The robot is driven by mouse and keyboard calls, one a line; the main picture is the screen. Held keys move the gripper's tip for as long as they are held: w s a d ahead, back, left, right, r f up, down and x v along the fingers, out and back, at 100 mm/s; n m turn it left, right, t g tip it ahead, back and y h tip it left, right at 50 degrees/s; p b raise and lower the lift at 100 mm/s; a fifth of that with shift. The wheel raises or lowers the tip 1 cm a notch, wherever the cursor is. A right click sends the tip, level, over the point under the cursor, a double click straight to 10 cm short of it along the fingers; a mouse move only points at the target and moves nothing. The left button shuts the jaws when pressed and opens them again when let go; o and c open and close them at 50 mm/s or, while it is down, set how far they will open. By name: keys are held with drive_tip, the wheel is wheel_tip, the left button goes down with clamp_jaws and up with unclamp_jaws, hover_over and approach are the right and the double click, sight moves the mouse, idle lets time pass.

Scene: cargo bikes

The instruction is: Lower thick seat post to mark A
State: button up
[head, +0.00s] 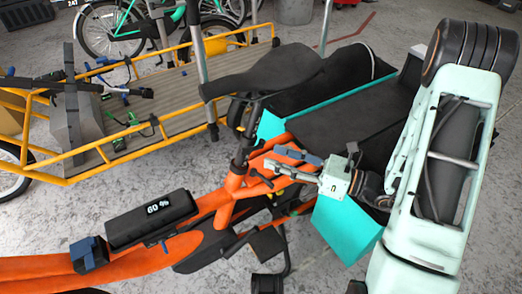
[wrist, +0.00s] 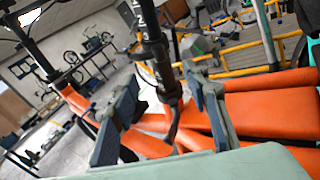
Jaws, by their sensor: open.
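The orange bike's black saddle (head: 265,70) sits on a dark seat post (head: 243,143) that enters the orange frame (head: 235,192). In the wrist view the thick black post (wrist: 152,40) stands upright and carries white marks, too small to read surely as letters. A dark collar (wrist: 170,88) shows at its foot above the orange tubes. My gripper (head: 274,163) is open and empty, to the right of the post and just above the frame. In the wrist view its two fingers (wrist: 162,98) stand either side of the post's lower part, which appears beyond the fingertips, not touching them.
A black battery box reading 60 % (head: 150,218) lies on the orange frame. A turquoise-sided black cargo box (head: 345,232) is close below my wrist. A yellow-railed cargo bike (head: 165,95) stands behind.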

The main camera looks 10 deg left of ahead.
drive_tip(key=v, duration=0.2)
drive_tip(key=shift+s+d, duration=0.1)
drive_tip(key=shift+d, duration=0.15)
